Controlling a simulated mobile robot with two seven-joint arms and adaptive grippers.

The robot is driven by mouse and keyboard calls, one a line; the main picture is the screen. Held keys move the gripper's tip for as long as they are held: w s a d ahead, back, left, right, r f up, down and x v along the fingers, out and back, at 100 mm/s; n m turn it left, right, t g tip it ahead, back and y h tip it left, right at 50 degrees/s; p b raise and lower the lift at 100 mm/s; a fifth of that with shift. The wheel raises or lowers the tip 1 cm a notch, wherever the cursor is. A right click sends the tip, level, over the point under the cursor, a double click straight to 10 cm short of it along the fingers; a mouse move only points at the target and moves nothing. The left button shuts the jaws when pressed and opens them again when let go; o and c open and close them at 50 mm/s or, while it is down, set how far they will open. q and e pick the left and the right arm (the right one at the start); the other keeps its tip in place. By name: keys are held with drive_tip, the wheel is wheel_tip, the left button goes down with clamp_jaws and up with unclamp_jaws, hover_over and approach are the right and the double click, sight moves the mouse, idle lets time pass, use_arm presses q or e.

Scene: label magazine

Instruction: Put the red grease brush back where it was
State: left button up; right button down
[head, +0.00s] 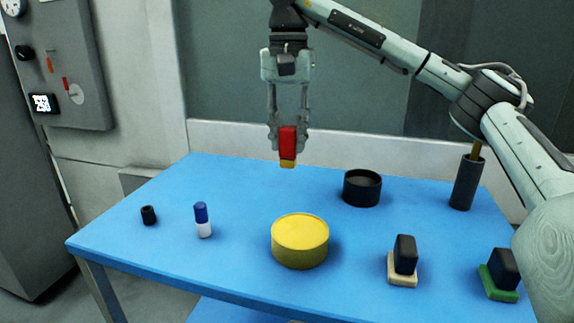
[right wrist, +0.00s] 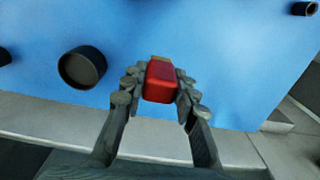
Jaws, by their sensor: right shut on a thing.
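My right gripper (head: 288,138) is shut on the red grease brush (head: 288,145), which has a red block body and a short yellowish tip pointing down. It holds the brush upright in the air above the back middle of the blue table (head: 220,175). In the right wrist view the red body (right wrist: 160,82) sits between the two fingers (right wrist: 153,88), with the tan tip beyond it. A yellow round tin (head: 300,238) stands nearer the front. A black open round pot (head: 362,188) stands to the right. My left gripper is out of view.
A dark tall holder (head: 466,183) with a stick in it stands at the back right. A beige-based block (head: 403,265) and a green-based block (head: 500,275) stand front right. A blue-and-white bottle (head: 203,222) and small black cap (head: 148,215) stand left. The back-left table is clear.

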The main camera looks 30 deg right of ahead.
drive_tip(key=w+d+f, duration=0.1)
drive_tip(key=w+f, duration=0.1)
drive_tip(key=w+d+f, duration=0.2)
drive_tip(key=f, duration=0.1)
drive_tip(key=w+d+f, duration=0.1)
drive_tip(key=w+f, duration=0.1)
drive_tip(key=f, duration=0.1)
drive_tip(key=shift+d+f, duration=0.25)
drive_tip(key=shift+f, duration=0.1)
drive_tip(key=c, duration=1.4)
unclamp_jaws()
drive_tip(key=shift+o, duration=1.1)
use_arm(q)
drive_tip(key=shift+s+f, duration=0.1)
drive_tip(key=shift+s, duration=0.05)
